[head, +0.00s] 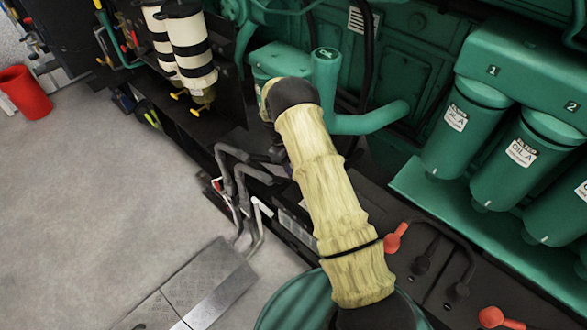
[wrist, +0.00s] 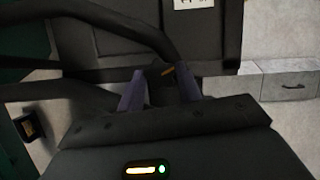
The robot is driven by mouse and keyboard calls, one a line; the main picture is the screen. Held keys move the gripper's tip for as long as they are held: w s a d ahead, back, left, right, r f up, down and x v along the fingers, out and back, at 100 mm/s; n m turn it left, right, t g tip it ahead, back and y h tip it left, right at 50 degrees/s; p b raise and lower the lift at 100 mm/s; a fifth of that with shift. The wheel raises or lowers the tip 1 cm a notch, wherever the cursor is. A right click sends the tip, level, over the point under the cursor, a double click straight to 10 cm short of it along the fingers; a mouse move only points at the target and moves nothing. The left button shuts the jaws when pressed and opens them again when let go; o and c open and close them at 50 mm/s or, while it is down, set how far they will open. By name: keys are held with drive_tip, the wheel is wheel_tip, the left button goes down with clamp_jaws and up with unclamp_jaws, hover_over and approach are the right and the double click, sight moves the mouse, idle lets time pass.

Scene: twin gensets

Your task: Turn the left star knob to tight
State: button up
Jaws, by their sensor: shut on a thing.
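In the wrist view my gripper (wrist: 160,82) has its two purple fingers on either side of a small dark part with an orange mark, which looks like the star knob (wrist: 166,71). The fingers are shut on it. The knob's star shape and any tight marking cannot be made out.
Green oil filters (head: 464,125) stand at the right. Red-ended levers (head: 395,238) sit near my arm. Black-and-white striped cylinders (head: 190,50) stand at upper left. Bent grey pipes (head: 238,180) rise beside the arm. A red bin (head: 24,93) stands on open floor at left.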

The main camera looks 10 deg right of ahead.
drive_tip(key=m+y, duration=0.1)
drive_tip(key=m, duration=0.4)
drive_tip(key=shift+w+d+g+y+b, duration=0.1)
drive_tip(key=shift+g+y+b, duration=0.3)
drive_tip(key=o, duration=1)
drive_tip(key=v, duration=1.7)
drive_tip(key=shift+w+r+b, duration=0.15)
drive_tip(key=shift+b, duration=0.25)
